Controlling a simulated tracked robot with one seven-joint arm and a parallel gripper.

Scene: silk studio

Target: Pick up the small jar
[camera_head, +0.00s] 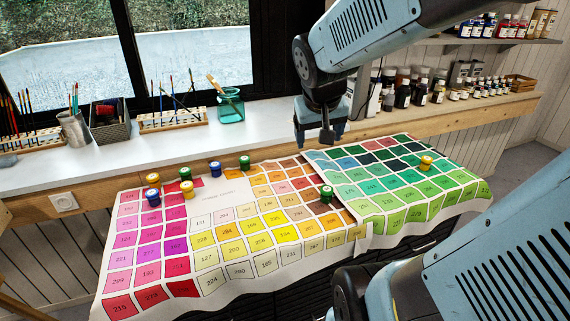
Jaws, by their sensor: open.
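Several small jars with coloured lids stand on the colour-chart cloth (216,221). A yellow jar (427,162) stands on the green squares at the right, and a green jar (326,194) stands near the middle. Another green jar (244,162) and a blue jar (215,168) stand by the back edge. A tight group at the left has blue, green and yellow lids, with a yellow jar (187,189) at its right. Which one is the small jar of the task, I cannot tell. My gripper (317,138) points down, open and empty, above the cloth's back edge, apart from every jar.
A white windowsill (60,170) behind the cloth holds a teal glass jar (230,106), brush racks (172,119) and a metal cup (75,130). Paint bottles (437,92) line the shelf at the back right. My arm crosses the upper right. The cloth's front half is free of jars.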

